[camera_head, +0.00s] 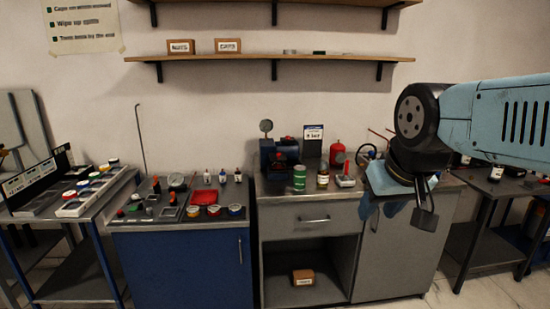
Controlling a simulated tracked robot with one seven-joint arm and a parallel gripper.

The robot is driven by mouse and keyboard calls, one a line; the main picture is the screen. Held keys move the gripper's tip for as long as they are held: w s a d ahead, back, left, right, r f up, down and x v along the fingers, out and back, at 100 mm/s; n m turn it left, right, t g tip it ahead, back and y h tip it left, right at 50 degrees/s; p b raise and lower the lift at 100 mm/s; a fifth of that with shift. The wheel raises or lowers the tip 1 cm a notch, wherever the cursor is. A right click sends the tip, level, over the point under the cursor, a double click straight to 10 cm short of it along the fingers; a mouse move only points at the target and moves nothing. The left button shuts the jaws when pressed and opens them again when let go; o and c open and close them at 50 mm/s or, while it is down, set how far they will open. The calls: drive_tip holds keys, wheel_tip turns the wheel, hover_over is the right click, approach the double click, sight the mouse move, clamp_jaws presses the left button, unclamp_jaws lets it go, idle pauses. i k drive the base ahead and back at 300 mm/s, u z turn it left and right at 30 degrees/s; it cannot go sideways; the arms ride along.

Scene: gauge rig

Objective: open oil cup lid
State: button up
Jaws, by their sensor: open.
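A dark blue rig (268,153) with a round gauge (266,126) on top stands on the grey cabinet's worktop. A small red part (280,157) shows on its front; I cannot tell whether this is the oil cup or its lid. A red can (337,154) stands to the right of the rig. My gripper (397,211) hangs from the arm at the right, fingers pointing down. It is open and empty, well to the right of the rig and nearer to the camera. It hides part of the worktop's right end.
A blue cabinet (181,269) with bottles, tools and a red tray stands left. Shelves (276,58) hang above. A dark table stands right.

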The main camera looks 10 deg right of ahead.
sight(274, 156)
drive_tip(key=u, duration=0.45)
drive_tip(key=i, duration=0.15)
drive_tip(key=z, duration=2.6)
drive_tip(key=k, duration=1.25)
drive_tip(key=u, duration=1.1)
drive_tip(key=i, duration=1.25)
